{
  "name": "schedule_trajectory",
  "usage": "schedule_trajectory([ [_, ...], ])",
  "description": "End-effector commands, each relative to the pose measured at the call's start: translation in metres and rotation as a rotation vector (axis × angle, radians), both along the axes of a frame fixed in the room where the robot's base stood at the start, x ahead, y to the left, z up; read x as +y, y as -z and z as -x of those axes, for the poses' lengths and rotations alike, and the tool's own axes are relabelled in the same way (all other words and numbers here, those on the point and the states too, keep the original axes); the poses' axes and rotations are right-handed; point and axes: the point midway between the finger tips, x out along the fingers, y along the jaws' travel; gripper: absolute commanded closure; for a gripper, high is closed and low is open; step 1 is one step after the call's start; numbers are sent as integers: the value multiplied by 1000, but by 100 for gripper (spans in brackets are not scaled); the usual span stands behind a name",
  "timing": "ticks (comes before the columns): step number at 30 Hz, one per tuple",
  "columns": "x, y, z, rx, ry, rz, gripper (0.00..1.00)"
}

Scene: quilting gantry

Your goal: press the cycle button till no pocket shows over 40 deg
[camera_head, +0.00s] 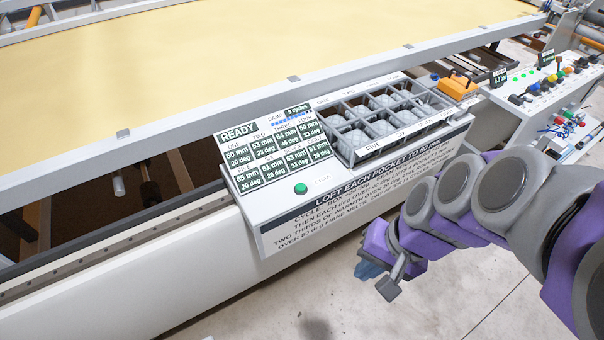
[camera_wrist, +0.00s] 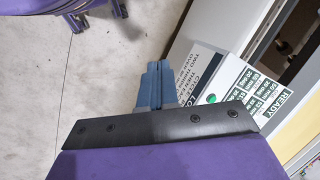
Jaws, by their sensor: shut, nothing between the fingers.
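The green cycle button (camera_head: 301,188) sits on the white panel below the display (camera_head: 272,155). It also shows in the wrist view (camera_wrist: 211,99). The display says READY, with a cycle count that looks like 9. Pocket three seems to show 64 mm and a degree figure in the forties, too small to be sure. The other degree figures look like 20 to 33. The tray of grey pockets (camera_head: 337,149) is right of the display. My gripper (camera_head: 369,269) is shut and empty, in front of and below the panel, apart from the button; its blue fingers (camera_wrist: 155,87) are together.
A printed instruction label (camera_head: 350,205) covers the panel's front face. Yellow cloth (camera_head: 250,50) lies behind a grey rail (camera_head: 300,91). An orange box (camera_head: 457,85) and another control panel with coloured buttons (camera_head: 545,85) stand to the right. Bare floor lies in front.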

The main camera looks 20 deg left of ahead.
Motion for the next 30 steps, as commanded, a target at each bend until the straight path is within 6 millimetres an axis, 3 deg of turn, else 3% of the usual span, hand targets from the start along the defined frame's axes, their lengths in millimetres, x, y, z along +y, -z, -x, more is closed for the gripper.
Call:
schedule_trajectory([
  [1,22,-6,-20,2,23,-59,100],
  [8,113,-21,-102,29,214,-301,100],
  [15,191,-9,-185,108,503,-462,100],
  [19,217,12,-229,154,688,-511,100],
  [24,231,51,-274,202,922,-528,100],
  [30,230,87,-300,228,1099,-517,100],
])
